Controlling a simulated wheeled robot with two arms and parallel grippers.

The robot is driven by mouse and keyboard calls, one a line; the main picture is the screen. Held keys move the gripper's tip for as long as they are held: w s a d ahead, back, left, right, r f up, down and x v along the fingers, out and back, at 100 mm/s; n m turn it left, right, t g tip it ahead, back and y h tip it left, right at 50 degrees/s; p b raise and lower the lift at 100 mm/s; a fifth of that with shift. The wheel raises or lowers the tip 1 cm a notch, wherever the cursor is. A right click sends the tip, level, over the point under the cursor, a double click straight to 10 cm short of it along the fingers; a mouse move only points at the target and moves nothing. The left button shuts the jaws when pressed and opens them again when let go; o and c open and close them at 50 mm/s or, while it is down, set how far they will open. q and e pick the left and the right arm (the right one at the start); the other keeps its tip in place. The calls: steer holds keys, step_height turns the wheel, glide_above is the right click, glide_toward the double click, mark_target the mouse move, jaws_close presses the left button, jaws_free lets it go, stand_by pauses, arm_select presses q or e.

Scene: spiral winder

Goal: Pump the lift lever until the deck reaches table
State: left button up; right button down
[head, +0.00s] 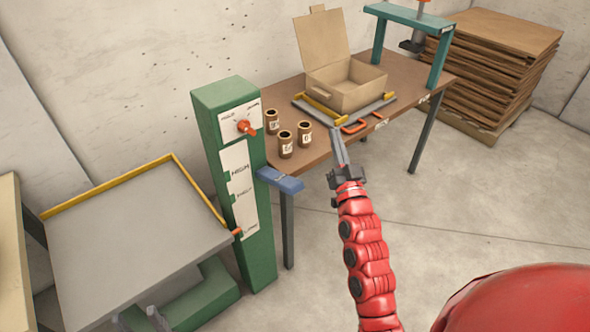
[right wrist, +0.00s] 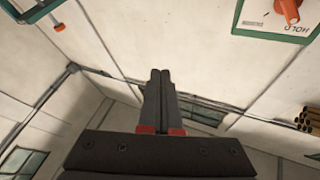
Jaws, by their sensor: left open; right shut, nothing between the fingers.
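The green lift column (head: 262,245) stands left of the table, with a blue lever (head: 281,180) sticking out to its right. The grey deck (head: 135,245), edged in yellow, sits left of the column, lower than the tabletop. An orange pointer (head: 237,231) is near the bottom of the white scale (head: 238,190). My right gripper (head: 336,133) is shut and empty, raised right of the lever and apart from it; its closed fingers show in the right wrist view (right wrist: 159,75). My left gripper (head: 138,320) is open at the bottom edge, in front of the deck; it is mostly cut off.
The brown table (head: 300,85) holds an open cardboard box (head: 345,90), several small brown canisters (head: 286,144) and a teal frame (head: 440,55). An orange knob (head: 245,126) is on the column's upper panel. Stacked cardboard (head: 500,60) stands at the back right. Floor right of the table is clear.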

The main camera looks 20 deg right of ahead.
steer(key=a+r+n+g+y+p, duration=0.2)
steer(key=a+n+g+y+p, duration=0.45)
steer(key=a+g, duration=0.2)
steer(key=s+f+n+g, duration=0.2)
steer(key=s+f+g, duration=0.1)
steer(key=s+g, duration=0.1)
steer(key=shift+s+p, duration=0.3)
steer(key=shift+s, duration=0.4)
